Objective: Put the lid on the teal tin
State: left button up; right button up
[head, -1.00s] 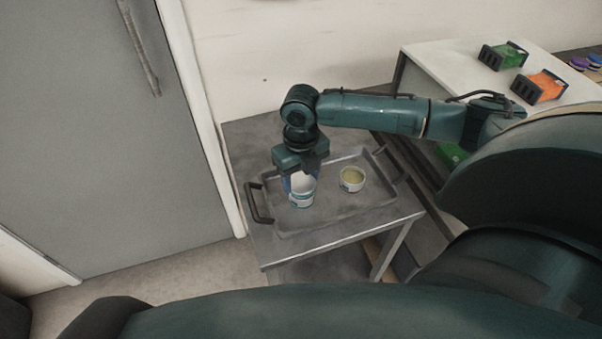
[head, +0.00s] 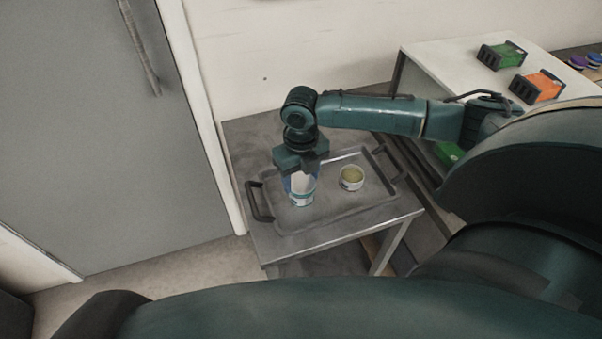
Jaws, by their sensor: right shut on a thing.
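My right gripper (head: 302,177) points straight down over the left half of the tray and is shut. What it grips looks like the lid, but the fingers hide most of it. Directly below and between the fingers is a white tin with a teal band (head: 302,201), upright. I cannot tell whether the lid touches its rim. A second short white tin (head: 351,186), with a yellowish top or inside, stands upright on the tray to the right, apart from the gripper. My left gripper is not in view.
The grey tray (head: 330,212) with dark handles (head: 259,202) lies on a small grey table (head: 345,239). The tray's front is clear. A white shelf (head: 455,68) at the right holds a green item (head: 503,55) and an orange item (head: 540,87). A grey door is at the left.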

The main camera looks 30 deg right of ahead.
jog(key=shift+f+p, duration=0.4)
jog(key=shift+p, duration=0.2)
dwell(0.9)
jog(key=o, duration=1)
jog(key=shift+o, duration=0.2)
jog(key=shift+r, duration=0.15)
notch_tip(320, 180, up, 2)
jog(key=shift+r+p, duration=0.2)
jog(key=shift+p, duration=1)
jog(key=shift+r, duration=2.2)
